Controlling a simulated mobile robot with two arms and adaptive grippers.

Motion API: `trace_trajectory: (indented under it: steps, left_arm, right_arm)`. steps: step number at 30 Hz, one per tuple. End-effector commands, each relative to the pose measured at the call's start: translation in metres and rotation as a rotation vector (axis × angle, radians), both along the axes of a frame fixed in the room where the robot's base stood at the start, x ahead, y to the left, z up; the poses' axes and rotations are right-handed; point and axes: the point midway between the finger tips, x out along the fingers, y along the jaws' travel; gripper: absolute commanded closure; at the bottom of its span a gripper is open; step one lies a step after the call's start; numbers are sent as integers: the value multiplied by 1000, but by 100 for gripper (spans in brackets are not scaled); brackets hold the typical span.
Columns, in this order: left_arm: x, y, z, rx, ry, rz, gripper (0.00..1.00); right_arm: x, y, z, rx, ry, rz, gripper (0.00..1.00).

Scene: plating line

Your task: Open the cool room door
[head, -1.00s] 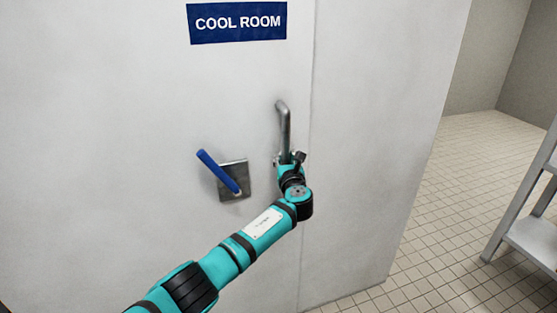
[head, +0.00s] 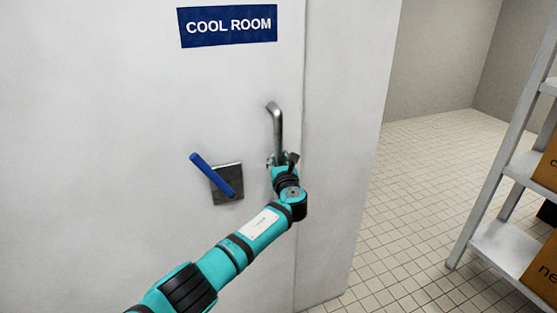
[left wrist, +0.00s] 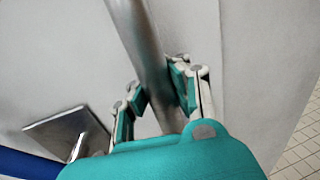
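The cool room door (head: 100,130) is a pale panel with a blue "COOL ROOM" sign (head: 228,26). A vertical metal bar handle (head: 275,122) is near that edge. My left gripper (head: 282,160) is around the lower part of the handle. My right gripper is not in view.
A blue lever on a square metal plate (head: 228,186) is left of the handle. A metal shelf rack (head: 505,245) with orange-brown boxes (head: 545,270) stands at the right. Tiled floor (head: 400,200) is clear between the wall section (head: 345,130) and the rack.

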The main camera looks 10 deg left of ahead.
Motion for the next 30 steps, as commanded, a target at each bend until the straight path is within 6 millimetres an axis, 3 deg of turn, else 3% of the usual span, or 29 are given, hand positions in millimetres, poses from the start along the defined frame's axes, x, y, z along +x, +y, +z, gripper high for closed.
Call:
trace_trajectory:
  steps: [1, 13, 23, 30]
  left_arm:
    - [-3, -6, -9, 0, 13, -5, 100]
    - [-3, -6, -10, -2, 13, -5, 100]
    - [-2, -5, -6, -2, 9, -5, 54]
    - [-1, -2, -5, -1, 7, 0, 52]
  right_arm:
    - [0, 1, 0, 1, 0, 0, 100]
    - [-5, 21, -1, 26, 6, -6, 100]
    - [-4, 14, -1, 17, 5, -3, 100]
    - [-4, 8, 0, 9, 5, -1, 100]
